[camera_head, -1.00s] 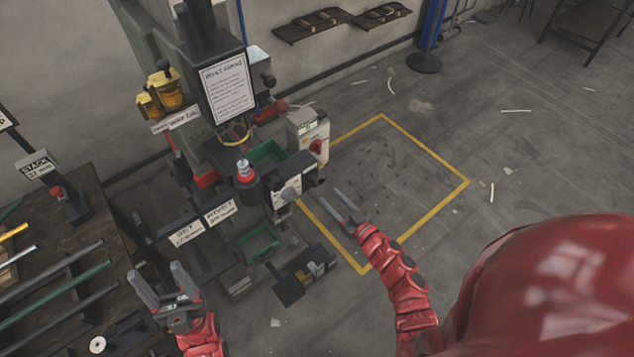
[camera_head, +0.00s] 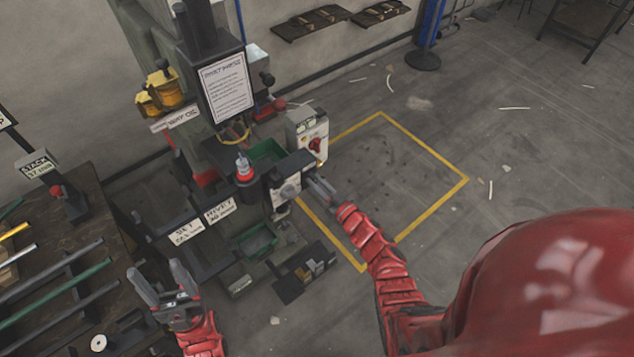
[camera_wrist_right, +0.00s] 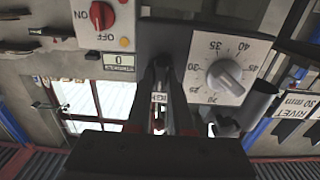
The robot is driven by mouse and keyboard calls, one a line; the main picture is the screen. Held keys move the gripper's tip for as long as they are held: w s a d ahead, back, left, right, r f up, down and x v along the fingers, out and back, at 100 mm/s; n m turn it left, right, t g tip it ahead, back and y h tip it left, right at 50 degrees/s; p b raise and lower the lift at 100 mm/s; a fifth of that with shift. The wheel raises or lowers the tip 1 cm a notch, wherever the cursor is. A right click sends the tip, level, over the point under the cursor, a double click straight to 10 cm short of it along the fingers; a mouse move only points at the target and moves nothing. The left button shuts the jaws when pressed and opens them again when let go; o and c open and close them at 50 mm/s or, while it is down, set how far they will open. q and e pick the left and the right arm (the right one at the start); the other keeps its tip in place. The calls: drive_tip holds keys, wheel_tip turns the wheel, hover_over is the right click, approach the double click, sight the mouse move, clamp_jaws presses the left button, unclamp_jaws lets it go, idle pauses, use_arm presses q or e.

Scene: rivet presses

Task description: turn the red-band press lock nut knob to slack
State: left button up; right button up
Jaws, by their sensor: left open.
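The press (camera_head: 215,150) stands left of centre in the head view. A red-and-white banded part (camera_head: 244,168) sits on its front. A pale dial knob (camera_head: 288,190) is on a white numbered plate; it also shows in the right wrist view (camera_wrist_right: 224,76). I cannot tell for sure which part is the lock nut knob. My right gripper (camera_head: 318,187) is just right of the dial plate. In the right wrist view its fingers (camera_wrist_right: 161,75) have a narrow gap, with a dark bar beyond the tips; contact is unclear. My left gripper (camera_head: 163,275) is open and empty, low left.
A switch box with a red knob (camera_head: 315,145) stands behind my right gripper. A green bin (camera_head: 265,152) and a red-ended lever (camera_head: 270,110) are close by. A rod rack (camera_head: 60,285) is at left. Yellow-lined floor (camera_head: 400,175) at right is clear apart from scraps.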

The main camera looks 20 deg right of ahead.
clamp_jaws()
drive_tip(key=shift+s+a+f+n+b, duration=0.1)
drive_tip(key=shift+n+b, duration=4.05)
drive_tip(key=shift+n, duration=0.1)
drive_tip(key=shift+a+f+n+b, duration=0.1)
drive_tip(key=shift+n+b, duration=4.05)
drive_tip(key=shift+n, duration=0.1)
drive_tip(key=o, duration=0.6)
unclamp_jaws()
